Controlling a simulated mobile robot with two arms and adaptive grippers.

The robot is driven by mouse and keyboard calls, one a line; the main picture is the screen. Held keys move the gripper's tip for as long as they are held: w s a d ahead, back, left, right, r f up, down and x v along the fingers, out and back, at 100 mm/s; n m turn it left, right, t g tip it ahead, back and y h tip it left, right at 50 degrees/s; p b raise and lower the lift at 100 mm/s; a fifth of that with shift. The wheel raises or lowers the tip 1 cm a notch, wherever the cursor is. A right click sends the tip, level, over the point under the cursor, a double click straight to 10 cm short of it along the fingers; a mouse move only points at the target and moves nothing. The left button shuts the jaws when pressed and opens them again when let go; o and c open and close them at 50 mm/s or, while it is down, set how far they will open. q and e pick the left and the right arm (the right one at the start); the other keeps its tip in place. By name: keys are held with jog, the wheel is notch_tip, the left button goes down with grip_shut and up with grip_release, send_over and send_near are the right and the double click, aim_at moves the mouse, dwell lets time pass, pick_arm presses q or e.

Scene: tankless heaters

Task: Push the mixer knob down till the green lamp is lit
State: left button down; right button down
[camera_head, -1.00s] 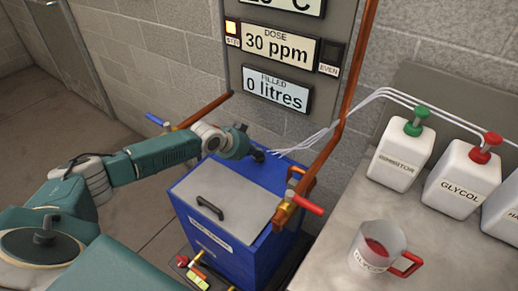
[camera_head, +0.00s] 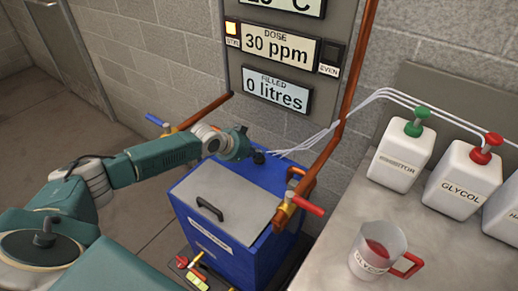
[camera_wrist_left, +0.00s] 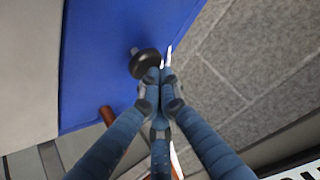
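The black round mixer knob (camera_head: 258,157) sits on the back of the blue tank's top (camera_head: 265,177). It also shows in the left wrist view (camera_wrist_left: 143,63). My left gripper (camera_head: 245,150) is just left of the knob in the head view. In the wrist view my left gripper's fingertips (camera_wrist_left: 160,76) are close together, beside the knob's edge; I cannot tell whether they touch it. Nothing is held. My right gripper is out of view.
A grey lid (camera_head: 222,200) with a black handle covers the tank's front. Copper pipes and a red-handled valve (camera_head: 307,205) stand to its right. The bench at right holds white bottles (camera_head: 398,155) and a jug (camera_head: 377,250). White tubes pass behind the knob.

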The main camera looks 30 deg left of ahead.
aim_at(257, 159)
pick_arm(q)
jog(key=shift+r+p, duration=2.25)
jog(key=shift+r, duration=0.5)
jog(key=shift+r, duration=0.15)
notch_tip(257, 159, up, 5)
jog(key=p, duration=0.4)
